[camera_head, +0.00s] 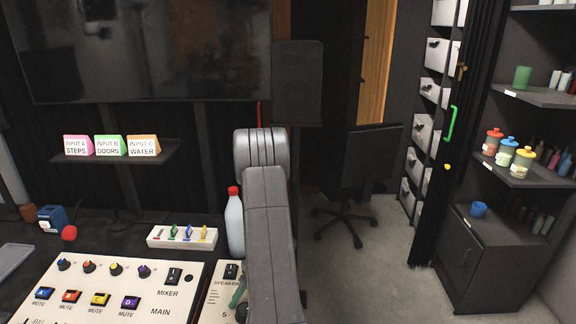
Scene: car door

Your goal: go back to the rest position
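My grey arm (270,235) rises from the bottom edge in the middle of the view and ends in a rounded joint (261,150). My gripper does not show; I cannot see its fingers or whether it holds anything. The arm stands just right of a white bottle with a red cap (235,225) and covers part of the desk behind it. A mixer panel (110,290) with coloured knobs and buttons lies at the lower left. A speaker panel (229,271) lies beside it, partly hidden by the arm.
A small white box with coloured switches (183,237) lies behind the mixer. Three label cards stand on a small shelf (115,158). A monitor (140,50) and black speaker (297,82) are behind. An office chair (360,180) and shelves with bottles (528,175) are right; floor (385,265) between is clear.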

